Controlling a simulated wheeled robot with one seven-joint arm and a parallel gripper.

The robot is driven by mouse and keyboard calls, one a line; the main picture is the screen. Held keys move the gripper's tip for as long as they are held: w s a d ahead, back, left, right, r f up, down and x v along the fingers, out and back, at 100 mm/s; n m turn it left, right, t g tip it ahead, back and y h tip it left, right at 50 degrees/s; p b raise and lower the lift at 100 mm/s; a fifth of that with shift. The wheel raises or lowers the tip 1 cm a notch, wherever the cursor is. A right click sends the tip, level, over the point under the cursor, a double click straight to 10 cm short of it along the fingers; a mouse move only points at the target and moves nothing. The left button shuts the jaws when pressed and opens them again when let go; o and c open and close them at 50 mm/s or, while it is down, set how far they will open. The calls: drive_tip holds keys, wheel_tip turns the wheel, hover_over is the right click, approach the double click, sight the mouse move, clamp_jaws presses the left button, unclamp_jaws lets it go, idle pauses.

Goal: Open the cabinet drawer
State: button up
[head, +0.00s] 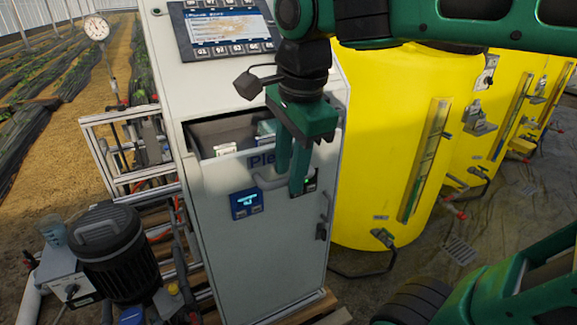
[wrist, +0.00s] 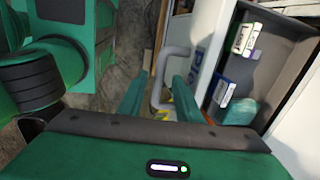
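The cabinet drawer (head: 208,161) is pulled out part way, with its inside showing from above. It also shows in the wrist view (wrist: 290,62), holding small boxes and a teal item. Its grey bar handle (head: 268,183) is on the front, and shows in the wrist view (wrist: 157,88) between my fingertips. My gripper (head: 292,174) points down at the drawer front, its fingers apart. In the wrist view, my gripper (wrist: 161,88) has a gap between its fingers, with the handle in that gap and not visibly clamped. Part of the handle is hidden behind a finger in the head view.
A control screen (head: 228,27) tops the cabinet (head: 265,260). Yellow tanks (head: 375,130) stand close on the right. A black motor pump (head: 108,245) and pipework with a gauge (head: 97,28) stand left. Open floor (head: 520,215) lies right of the cabinet.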

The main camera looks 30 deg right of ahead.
wheel_tip(320, 180, up, 10)
drive_tip(key=s, duration=0.1)
drive_tip(key=shift+s+r, duration=0.25)
drive_tip(key=shift+s, duration=0.15)
idle(0.6)
drive_tip(key=s+d+f+n+g, duration=0.15)
drive_tip(key=d+f+n, duration=0.35)
drive_tip(key=d+f, duration=0.8)
drive_tip(key=s+d+f+n, duration=0.6)
drive_tip(key=s+d+f, duration=0.1)
drive_tip(key=f, duration=0.4)
drive_tip(key=shift+s+f+g, duration=0.35)
drive_tip(key=shift+s, duration=0.3)
